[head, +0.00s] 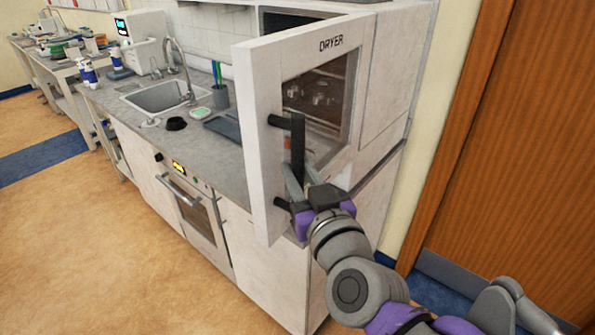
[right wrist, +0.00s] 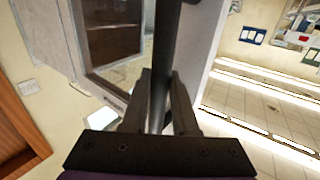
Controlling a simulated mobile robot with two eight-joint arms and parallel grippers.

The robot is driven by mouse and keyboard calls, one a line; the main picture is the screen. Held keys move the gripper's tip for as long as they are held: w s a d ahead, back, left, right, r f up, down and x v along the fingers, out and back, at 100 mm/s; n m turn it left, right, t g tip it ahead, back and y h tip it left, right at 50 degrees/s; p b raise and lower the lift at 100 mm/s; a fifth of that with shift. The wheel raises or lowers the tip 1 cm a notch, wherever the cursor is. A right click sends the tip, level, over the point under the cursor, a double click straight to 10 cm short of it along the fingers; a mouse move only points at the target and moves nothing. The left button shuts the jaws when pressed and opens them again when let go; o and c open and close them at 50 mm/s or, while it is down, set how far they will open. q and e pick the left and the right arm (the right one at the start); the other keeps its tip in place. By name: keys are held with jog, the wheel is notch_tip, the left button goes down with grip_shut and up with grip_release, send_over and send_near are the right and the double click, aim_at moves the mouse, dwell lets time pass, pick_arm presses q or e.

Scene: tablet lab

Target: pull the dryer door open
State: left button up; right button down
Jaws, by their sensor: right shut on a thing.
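The dryer door (head: 262,110) is white with a window and the word DRYER at its top. It stands ajar, swung out from the white cabinet over the counter. Its dark vertical bar handle (head: 298,148) is on the door's front, near the free edge. My right gripper (head: 297,185) is shut on the lower part of the handle. In the right wrist view the handle (right wrist: 165,45) runs between the two fingers (right wrist: 160,105). Glassware shows dimly through the window. My left gripper is in neither view.
A grey counter (head: 215,155) with a sink (head: 165,95), a faucet and a black bowl (head: 176,123) runs left of the door. An oven (head: 195,215) is built in below. A wooden door (head: 510,150) stands at right. The floor (head: 90,250) at front left is clear.

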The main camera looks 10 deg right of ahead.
dwell(0.4)
jog(key=c, duration=1.1)
grip_release()
jog(key=shift+c, duration=0.2)
jog(key=o, duration=0.5)
jog(key=shift+w+d+f, duration=0.1)
jog(key=shift+w, duration=0.05)
jog(key=shift+c, duration=0.2)
jog(key=shift+s, duration=0.2)
jog(key=s+d+b, duration=0.2)
jog(key=s+b, duration=0.4)
jog(key=s, duration=0.4)
jog(key=shift+s, duration=0.15)
